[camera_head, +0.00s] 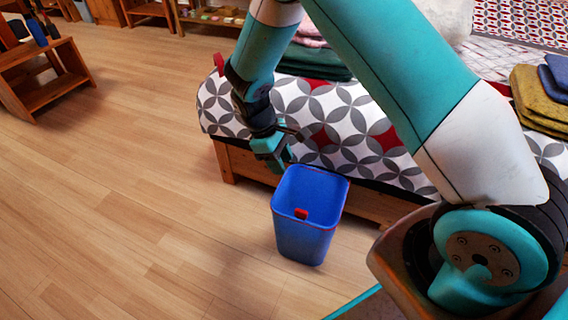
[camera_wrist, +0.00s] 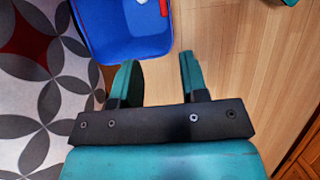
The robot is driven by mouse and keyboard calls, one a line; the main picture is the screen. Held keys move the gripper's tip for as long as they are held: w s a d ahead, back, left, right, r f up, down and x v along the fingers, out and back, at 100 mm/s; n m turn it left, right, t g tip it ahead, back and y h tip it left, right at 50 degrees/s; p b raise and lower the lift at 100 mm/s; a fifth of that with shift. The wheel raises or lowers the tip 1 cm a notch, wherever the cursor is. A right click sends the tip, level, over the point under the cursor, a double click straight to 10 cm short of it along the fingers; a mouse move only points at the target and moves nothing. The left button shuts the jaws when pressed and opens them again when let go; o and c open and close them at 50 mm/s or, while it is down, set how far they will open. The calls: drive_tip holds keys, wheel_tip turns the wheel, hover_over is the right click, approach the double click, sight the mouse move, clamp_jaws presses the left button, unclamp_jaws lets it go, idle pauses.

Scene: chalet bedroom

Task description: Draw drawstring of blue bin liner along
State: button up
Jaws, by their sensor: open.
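The blue bin (camera_head: 304,237) stands upright on the wood floor beside the bed in the head view. A blue liner lines its inside, and a thin red drawstring runs along the rim. A red tab (camera_head: 301,214) of the drawstring shows at the near side of the rim. In the wrist view the bin (camera_wrist: 118,32) is at the top, with the red tab (camera_wrist: 164,8) at its right rim. My gripper (camera_head: 274,160) is open and empty, above and just beyond the bin's far left rim. Its two fingers (camera_wrist: 160,75) point toward the bin, apart from it.
The bed (camera_head: 225,109) with a patterned cover stands right behind the bin, and its wooden frame (camera_head: 243,166) is close to my gripper. Folded cloths (camera_head: 540,95) lie on the bed. A small wooden shelf (camera_head: 45,75) stands at far left. The floor (camera_head: 130,200) left of the bin is clear.

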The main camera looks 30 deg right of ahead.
idle(0.4)
drive_tip(key=s+a+r+t+y, duration=0.1)
drive_tip(key=s+a+r+y, duration=0.15)
drive_tip(key=r, duration=0.55)
drive_tip(key=s+a+r+t+y, duration=0.1)
drive_tip(key=s+a+r, duration=0.25)
drive_tip(key=r, duration=0.35)
drive_tip(key=s+a+r+m+t+y, duration=0.1)
drive_tip(key=s+a+r+y, duration=0.1)
drive_tip(key=s+r, duration=0.5)
drive_tip(key=s+a+r+t+y, duration=0.15)
drive_tip(key=s+r, duration=0.25)
drive_tip(key=s, duration=0.6)
wheel_tip(320, 180, up, 29)
drive_tip(key=p, duration=2.9)
drive_tip(key=shift+w+f+g, duration=0.15)
drive_tip(key=shift+w+g, duration=0.2)
drive_tip(key=shift+g, duration=0.1)
